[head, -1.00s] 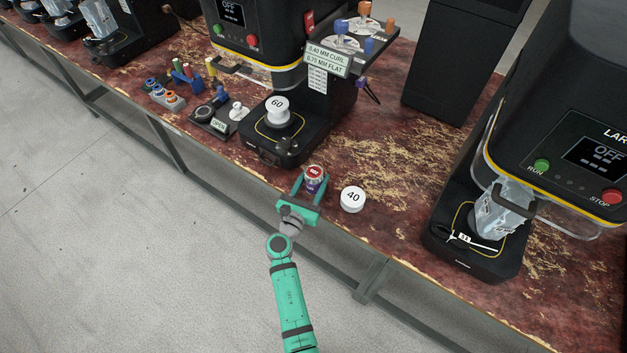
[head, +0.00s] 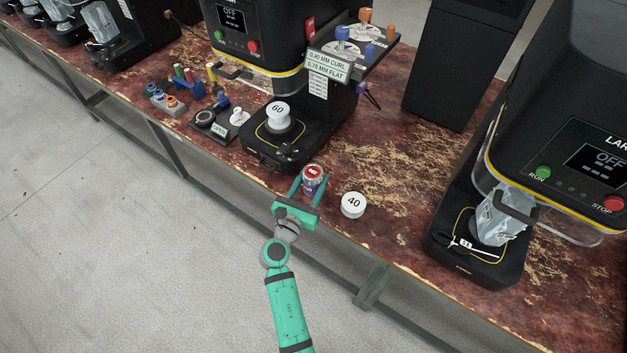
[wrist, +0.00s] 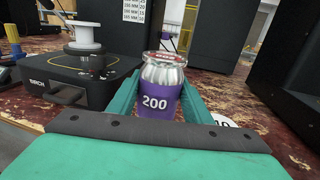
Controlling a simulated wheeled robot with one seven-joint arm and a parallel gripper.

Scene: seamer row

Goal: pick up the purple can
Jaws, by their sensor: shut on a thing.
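The purple can (head: 313,184) has a red-and-white top and stands upright near the front edge of the bench. In the wrist view the purple can (wrist: 160,98) shows a silver upper part and the number 200. My gripper (head: 308,186) reaches in from the front edge, its green fingers on both sides of the can. In the wrist view my gripper (wrist: 160,105) is shut on the can. I cannot tell whether the can's base touches the bench.
A white round piece marked 40 (head: 353,205) sits just right of the can. A black seamer with a piece marked 60 (head: 278,112) stands behind it. Another seamer (head: 480,262) with a bag is at right. Bare bench (head: 400,170) lies between them.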

